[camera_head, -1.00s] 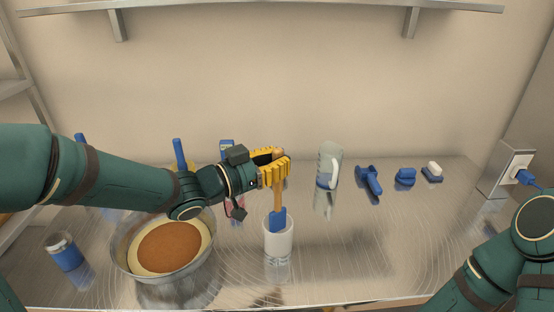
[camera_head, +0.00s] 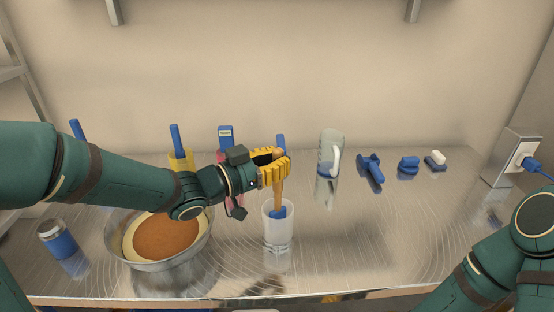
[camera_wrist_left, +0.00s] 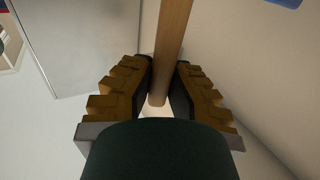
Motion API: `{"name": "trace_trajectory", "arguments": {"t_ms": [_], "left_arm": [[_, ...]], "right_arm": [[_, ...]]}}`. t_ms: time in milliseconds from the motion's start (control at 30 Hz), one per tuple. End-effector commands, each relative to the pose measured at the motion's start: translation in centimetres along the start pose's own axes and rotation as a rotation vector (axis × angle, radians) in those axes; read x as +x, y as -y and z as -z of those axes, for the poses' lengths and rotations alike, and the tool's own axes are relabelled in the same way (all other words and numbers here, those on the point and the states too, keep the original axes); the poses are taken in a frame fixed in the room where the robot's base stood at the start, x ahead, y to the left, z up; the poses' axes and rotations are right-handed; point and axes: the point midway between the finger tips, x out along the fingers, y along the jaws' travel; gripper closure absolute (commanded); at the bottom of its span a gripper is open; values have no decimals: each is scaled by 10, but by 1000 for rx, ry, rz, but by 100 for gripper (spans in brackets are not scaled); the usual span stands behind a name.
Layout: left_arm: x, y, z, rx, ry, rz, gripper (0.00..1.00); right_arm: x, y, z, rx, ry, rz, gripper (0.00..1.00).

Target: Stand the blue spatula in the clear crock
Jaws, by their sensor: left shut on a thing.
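The blue spatula has a wooden handle and a blue head (camera_head: 277,212). My left gripper (camera_head: 275,172) is shut on the upper part of the handle, and the spatula hangs upright, head down. The clear crock (camera_head: 279,236) stands on the steel table below the gripper. The blue head is inside the crock's mouth, in its upper part; I cannot tell whether it touches the wall. In the left wrist view the wooden handle (camera_wrist_left: 172,45) runs between the two yellow fingers. My right gripper is out of view; only its arm shows at the right.
A steel bowl (camera_head: 124,259) with brown contents stands left of the crock, a blue-banded jar (camera_head: 61,243) at far left. A clear pitcher (camera_head: 328,150), a blue tool (camera_head: 371,172) and small brushes (camera_head: 408,166) stand behind right. The front right table is clear.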

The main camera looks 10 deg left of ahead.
Motion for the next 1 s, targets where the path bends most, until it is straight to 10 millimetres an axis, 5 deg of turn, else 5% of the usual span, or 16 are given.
{"name": "trace_trajectory", "arguments": {"t_ms": [533,600,633,1000], "left_arm": [[0,0,-25,1,0,0,100],[0,0,-23,1,0,0,62],[0,0,-23,1,0,0,59],[-3,0,-23,0,1,1,59]], "right_arm": [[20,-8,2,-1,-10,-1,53],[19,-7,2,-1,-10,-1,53],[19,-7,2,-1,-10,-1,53],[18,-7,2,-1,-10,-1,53]]}}
